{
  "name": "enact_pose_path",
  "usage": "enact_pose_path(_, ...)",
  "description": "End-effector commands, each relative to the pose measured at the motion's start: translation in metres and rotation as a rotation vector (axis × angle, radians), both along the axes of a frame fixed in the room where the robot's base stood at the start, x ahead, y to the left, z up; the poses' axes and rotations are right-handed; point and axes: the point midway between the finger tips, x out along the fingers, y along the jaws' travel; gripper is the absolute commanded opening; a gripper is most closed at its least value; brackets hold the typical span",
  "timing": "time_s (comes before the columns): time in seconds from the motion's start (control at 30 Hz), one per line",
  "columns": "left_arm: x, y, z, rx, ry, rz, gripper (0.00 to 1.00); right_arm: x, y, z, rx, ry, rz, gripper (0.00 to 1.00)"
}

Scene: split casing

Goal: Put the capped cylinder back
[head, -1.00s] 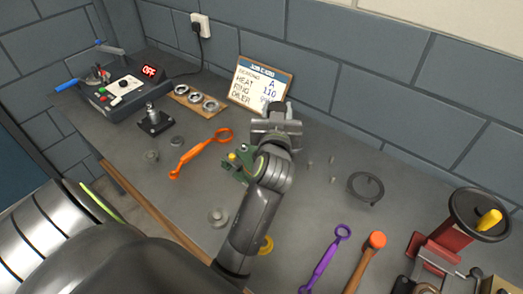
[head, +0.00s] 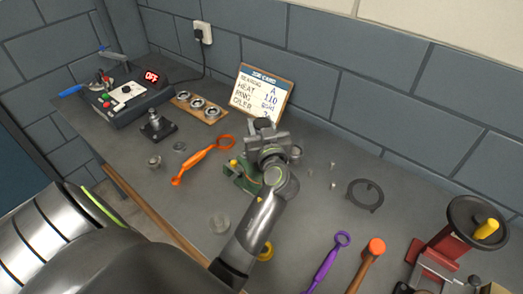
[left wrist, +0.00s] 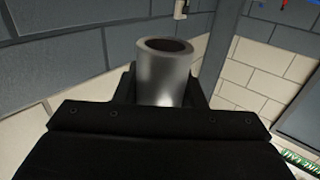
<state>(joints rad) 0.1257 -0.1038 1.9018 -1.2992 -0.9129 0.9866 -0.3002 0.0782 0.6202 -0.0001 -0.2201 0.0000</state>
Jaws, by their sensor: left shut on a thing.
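My left gripper (head: 264,130) is above the bench, just behind the green casing (head: 243,178), and is shut on a silver cylinder. In the left wrist view the cylinder (left wrist: 165,72) stands up between the dark jaws, with a round rim and a dark reddish-brown centre at its visible end. Its lower part is hidden by the gripper. In the head view the gripper and arm hide most of the cylinder and part of the casing. I cannot tell whether the cylinder touches anything below. My right gripper is not in view.
The job card (head: 262,92) stands close behind the gripper. An orange spanner (head: 203,160) lies left of the casing, and a dark ring (head: 365,194) lies to the right. A purple spanner (head: 326,262), a mallet (head: 368,262) and a red hand-wheel device (head: 447,240) are at the front right.

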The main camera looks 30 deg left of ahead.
Motion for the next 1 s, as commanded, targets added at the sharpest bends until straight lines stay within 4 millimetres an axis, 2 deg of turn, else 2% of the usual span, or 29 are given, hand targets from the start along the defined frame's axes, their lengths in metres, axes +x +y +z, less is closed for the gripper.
enact_pose_path(0.1, 0.000, 0.000, -0.017, 0.001, 0.003, 0.000, 0.10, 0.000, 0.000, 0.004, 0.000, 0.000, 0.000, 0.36)
enact_pose_path(0.27, 0.000, 0.000, -0.029, 0.001, 0.001, 0.000, 0.10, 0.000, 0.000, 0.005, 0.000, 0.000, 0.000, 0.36)
enact_pose_path(0.47, 0.000, 0.000, -0.057, 0.002, 0.004, -0.001, 0.10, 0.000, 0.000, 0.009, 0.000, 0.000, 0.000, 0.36)
enact_pose_path(0.53, 0.000, 0.000, -0.067, 0.001, 0.001, -0.001, 0.10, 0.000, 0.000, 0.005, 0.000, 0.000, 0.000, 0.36)
enact_pose_path(0.97, 0.000, 0.000, -0.073, 0.000, -0.003, -0.001, 0.10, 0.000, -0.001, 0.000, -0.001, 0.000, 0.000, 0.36)
enact_pose_path(1.0, 0.000, 0.000, -0.073, -0.001, -0.001, -0.001, 0.39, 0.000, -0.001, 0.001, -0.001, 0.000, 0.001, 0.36)
